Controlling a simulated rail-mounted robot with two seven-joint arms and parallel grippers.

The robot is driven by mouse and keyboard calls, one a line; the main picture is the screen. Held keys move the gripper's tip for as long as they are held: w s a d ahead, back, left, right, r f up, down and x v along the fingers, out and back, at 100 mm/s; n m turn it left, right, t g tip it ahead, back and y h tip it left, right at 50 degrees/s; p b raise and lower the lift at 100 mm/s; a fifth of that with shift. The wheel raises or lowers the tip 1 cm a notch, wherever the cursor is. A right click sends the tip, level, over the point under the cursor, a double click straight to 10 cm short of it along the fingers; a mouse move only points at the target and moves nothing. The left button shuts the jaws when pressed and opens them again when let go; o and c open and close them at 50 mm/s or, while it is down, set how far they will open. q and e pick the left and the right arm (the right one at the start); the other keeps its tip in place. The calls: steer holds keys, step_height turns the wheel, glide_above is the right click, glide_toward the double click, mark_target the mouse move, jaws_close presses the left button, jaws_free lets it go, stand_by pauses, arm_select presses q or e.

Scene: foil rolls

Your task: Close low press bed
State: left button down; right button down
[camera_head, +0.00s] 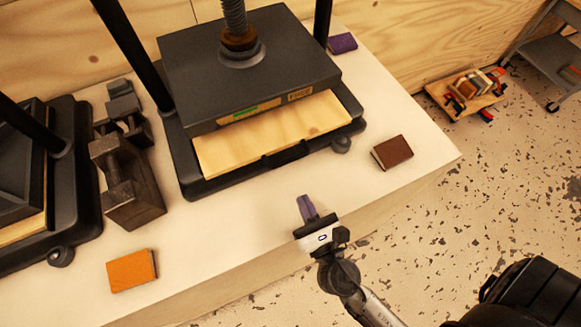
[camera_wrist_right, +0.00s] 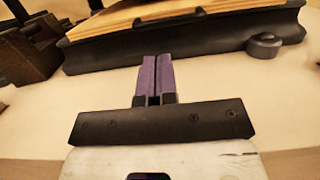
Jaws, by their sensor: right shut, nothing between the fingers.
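The low press stands on the pale bench, with a dark upper plate (camera_head: 248,65) on a screw and a wooden bed board (camera_head: 272,133) in a black base tray (camera_head: 200,187). The bed board's front part shows beyond the upper plate. In the right wrist view the wooden board (camera_wrist_right: 150,18) and the black tray front (camera_wrist_right: 185,48) with its handle (camera_wrist_right: 170,19) lie ahead of the fingers. My right gripper (camera_head: 307,208) is shut and empty over the bench, in front of the tray and apart from it. Its purple fingers (camera_wrist_right: 156,78) are together. My left gripper is not in view.
A brown book (camera_head: 393,152) lies right of the press, a purple one (camera_head: 342,43) behind it. An orange book (camera_head: 132,271) lies at front left. A dark iron vise-like block (camera_head: 128,190) and a second press (camera_head: 62,175) stand left. The bench front is mostly clear.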

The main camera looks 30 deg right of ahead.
mark_target(286, 163)
steer(key=p+x, duration=0.2)
steer(key=x, duration=0.4)
steer(key=shift+w+d+r, duration=0.1)
steer(key=shift+w, duration=0.2)
steer(key=shift+w+d, duration=0.1)
steer(key=shift+w, duration=0.5)
